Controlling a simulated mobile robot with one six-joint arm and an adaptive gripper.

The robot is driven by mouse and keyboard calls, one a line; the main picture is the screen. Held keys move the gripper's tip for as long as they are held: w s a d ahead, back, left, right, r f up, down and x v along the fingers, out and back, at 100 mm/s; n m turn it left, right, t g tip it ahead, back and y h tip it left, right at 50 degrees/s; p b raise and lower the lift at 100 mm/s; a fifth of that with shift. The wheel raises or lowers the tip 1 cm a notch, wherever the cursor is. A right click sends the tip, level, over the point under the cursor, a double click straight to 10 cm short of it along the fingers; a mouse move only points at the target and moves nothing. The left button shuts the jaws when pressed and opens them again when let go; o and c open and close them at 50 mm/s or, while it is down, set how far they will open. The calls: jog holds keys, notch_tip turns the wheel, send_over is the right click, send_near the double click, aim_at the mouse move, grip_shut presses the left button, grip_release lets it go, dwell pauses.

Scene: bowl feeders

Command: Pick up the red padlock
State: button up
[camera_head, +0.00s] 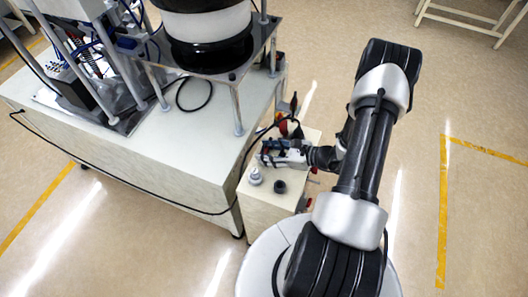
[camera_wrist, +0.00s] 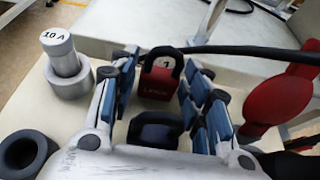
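The red padlock (camera_wrist: 158,84) has a black shackle and a white round label. It stands upright in the wrist view, between and slightly beyond the two blue-padded fingers of my gripper (camera_wrist: 159,72). Gaps show on both sides of it, so my gripper is open and not closed on it. In the head view my gripper (camera_head: 277,153) is low over the small white table, pointing left. I cannot make out the padlock there. A black object (camera_wrist: 154,130) lies nearer, between the finger bases.
A large red rounded part (camera_wrist: 277,100) is close on the right. A black cable (camera_wrist: 250,52) passes behind. The big feeder bench (camera_head: 170,150) adjoins the table.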

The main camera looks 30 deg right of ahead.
jog(key=c, duration=0.8)
